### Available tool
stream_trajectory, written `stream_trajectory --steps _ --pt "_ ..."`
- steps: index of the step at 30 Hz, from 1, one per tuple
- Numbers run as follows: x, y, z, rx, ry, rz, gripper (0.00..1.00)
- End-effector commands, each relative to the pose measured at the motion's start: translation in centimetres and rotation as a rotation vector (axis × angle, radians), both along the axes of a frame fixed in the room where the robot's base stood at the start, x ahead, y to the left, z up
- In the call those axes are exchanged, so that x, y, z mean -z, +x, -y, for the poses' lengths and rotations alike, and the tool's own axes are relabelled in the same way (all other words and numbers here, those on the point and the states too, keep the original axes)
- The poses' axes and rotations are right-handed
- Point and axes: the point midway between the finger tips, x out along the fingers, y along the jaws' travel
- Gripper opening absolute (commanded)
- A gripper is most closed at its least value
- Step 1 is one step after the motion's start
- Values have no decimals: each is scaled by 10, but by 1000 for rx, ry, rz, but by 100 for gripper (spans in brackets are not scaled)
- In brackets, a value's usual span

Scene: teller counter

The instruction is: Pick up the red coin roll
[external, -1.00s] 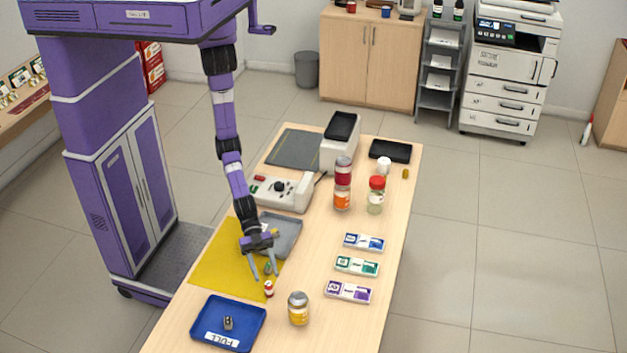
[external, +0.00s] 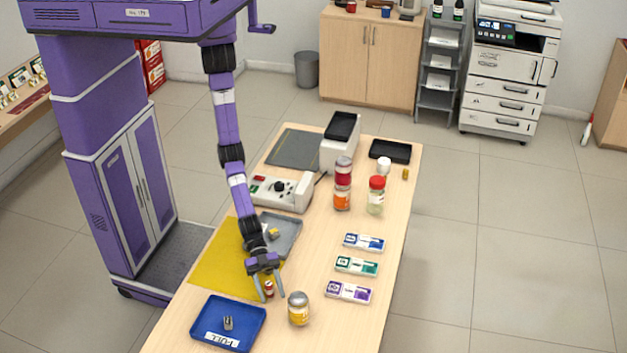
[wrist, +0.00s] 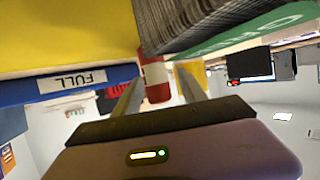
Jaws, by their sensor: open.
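The red coin roll (external: 269,288) is a small red and white cylinder standing upright near the right corner of the yellow mat (external: 215,268). My gripper (external: 268,298) is open, with one finger on each side of the roll. In the wrist view the red and white roll (wrist: 155,78) shows between the two fingers of my gripper (wrist: 160,88). I cannot tell whether either finger touches it.
A blue tray (external: 252,327) marked FULL, holding a small grey item, lies in front. A jar with yellow contents (external: 298,309) stands close on the right. A grey tray (external: 291,241) lies behind my gripper. Three labelled packs, including a purple one (external: 348,292), lie to the right.

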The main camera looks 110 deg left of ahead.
Motion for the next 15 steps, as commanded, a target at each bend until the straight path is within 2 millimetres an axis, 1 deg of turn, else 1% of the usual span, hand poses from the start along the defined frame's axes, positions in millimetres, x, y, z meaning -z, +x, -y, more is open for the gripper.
stream_trajectory --steps 2,3,5,6,10,15 --pt "0 0 0 0 0 0 49" --pt "0 0 0 0 0 0 45" --pt "0 0 0 0 0 0 33" --pt "0 0 0 0 0 0 26" --pt "0 0 0 0 0 0 0" --pt "-1 0 0 0 -2 1 0"
